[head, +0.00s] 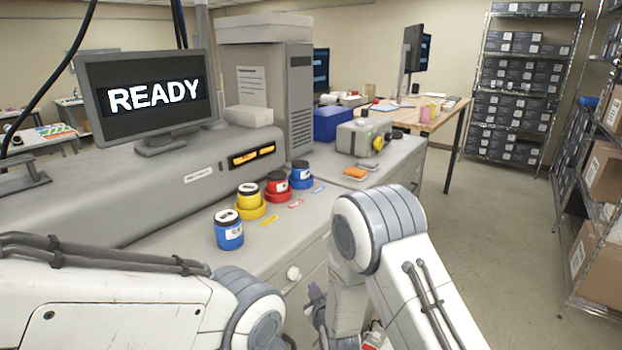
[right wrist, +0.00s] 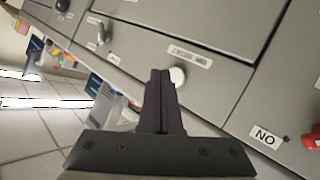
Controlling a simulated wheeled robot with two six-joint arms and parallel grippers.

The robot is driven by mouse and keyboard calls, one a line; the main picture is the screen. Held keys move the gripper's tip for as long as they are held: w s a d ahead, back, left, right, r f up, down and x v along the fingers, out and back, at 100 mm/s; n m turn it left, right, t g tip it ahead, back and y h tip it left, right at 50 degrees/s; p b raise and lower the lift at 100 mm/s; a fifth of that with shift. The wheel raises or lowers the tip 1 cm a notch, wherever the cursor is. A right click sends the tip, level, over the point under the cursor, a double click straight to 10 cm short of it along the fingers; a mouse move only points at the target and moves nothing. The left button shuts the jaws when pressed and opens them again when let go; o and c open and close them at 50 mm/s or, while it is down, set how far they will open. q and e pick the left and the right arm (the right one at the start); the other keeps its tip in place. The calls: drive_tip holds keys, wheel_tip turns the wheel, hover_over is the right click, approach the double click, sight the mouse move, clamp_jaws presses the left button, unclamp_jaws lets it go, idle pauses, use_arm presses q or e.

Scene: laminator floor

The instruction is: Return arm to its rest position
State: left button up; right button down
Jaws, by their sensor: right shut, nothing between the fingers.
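My right arm comes in from the lower right in the head view, bent at a grey-banded joint. My right gripper (head: 317,294) hangs low in front of the cabinet front, partly hidden by the arm. In the right wrist view its two dark fingers (right wrist: 160,78) are pressed together with nothing between them. They point toward the grey cabinet fronts (right wrist: 195,25); I cannot tell how far off these are. My left arm crosses the lower left of the head view, and its gripper is out of frame.
The grey counter (head: 300,222) holds a blue jar (head: 229,232), yellow, red and blue jars in matching rings, and a small grey device (head: 362,138). A monitor (head: 147,97) reads READY. Shelving (head: 522,85) stands at the back right; the floor (head: 490,215) before it is clear.

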drive_tip(key=s+a+r+g, duration=0.4)
drive_tip(key=s+r, duration=0.2)
drive_tip(key=s, duration=0.2)
drive_tip(key=s+d+r+g, duration=0.2)
drive_tip(key=s+d+g, duration=0.1)
drive_tip(key=s, duration=0.6)
drive_tip(key=s+d+r+g+h, duration=0.1)
drive_tip(key=s+d+r+g, duration=0.2)
drive_tip(key=s, duration=0.7)
drive_tip(key=s+d+r+g+h, duration=0.1)
drive_tip(key=s+d+r+g, duration=0.1)
drive_tip(key=s, duration=0.8)
drive_tip(key=shift+d+r+g, duration=0.25)
drive_tip(key=shift+d+g, duration=0.25)
